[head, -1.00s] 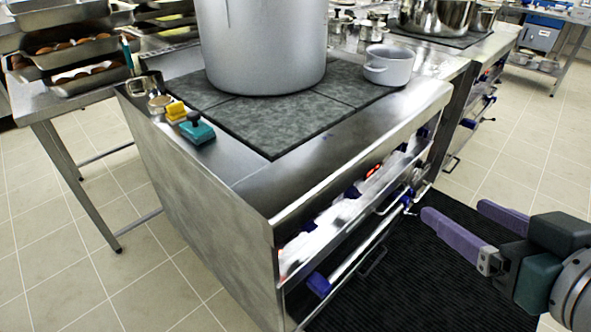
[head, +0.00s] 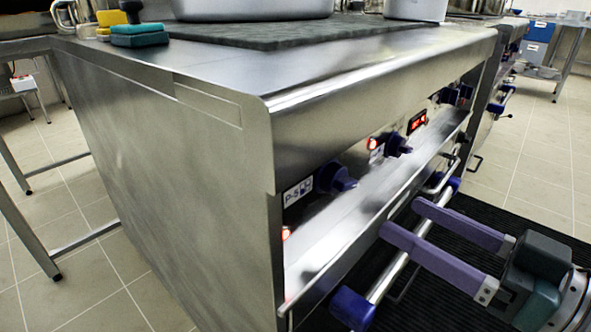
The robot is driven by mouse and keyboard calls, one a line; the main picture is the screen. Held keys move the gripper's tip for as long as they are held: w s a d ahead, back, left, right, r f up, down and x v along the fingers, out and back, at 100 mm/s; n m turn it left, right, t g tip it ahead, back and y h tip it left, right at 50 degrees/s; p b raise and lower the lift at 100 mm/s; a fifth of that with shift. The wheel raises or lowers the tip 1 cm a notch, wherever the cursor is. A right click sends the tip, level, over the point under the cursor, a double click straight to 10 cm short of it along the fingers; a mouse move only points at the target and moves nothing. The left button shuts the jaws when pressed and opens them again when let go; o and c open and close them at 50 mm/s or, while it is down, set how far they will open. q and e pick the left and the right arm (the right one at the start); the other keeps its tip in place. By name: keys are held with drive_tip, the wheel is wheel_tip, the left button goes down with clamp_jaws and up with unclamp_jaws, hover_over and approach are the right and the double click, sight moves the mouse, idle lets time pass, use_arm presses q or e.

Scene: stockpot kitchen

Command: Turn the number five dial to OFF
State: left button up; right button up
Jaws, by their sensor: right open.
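The number five dial (head: 336,178) is a dark blue knob on the stove's front panel, at the near end. A white label (head: 298,192) reading "P-5" is beside it on the left. The angle of the dial's pointer is too small to read. My right gripper (head: 401,217) comes in from the lower right with two purple fingers spread apart. It is open and empty, to the right of the dial and apart from it in the picture. My left gripper is not in view.
More blue dials (head: 398,144) and a red display (head: 417,121) run along the panel. A handrail with blue end caps (head: 352,307) crosses below, near my fingers. A sloping steel ledge lies under the dials. Sponges (head: 139,36) and pots stand on the stove top.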

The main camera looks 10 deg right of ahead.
sight(350, 189)
drive_tip(key=b+x, duration=0.2)
drive_tip(key=x, duration=0.7)
drive_tip(key=shift+w+a, duration=0.25)
drive_tip(key=shift+a, duration=0.05)
drive_tip(key=shift+c, duration=0.2)
drive_tip(key=c, duration=0.7)
clamp_jaws()
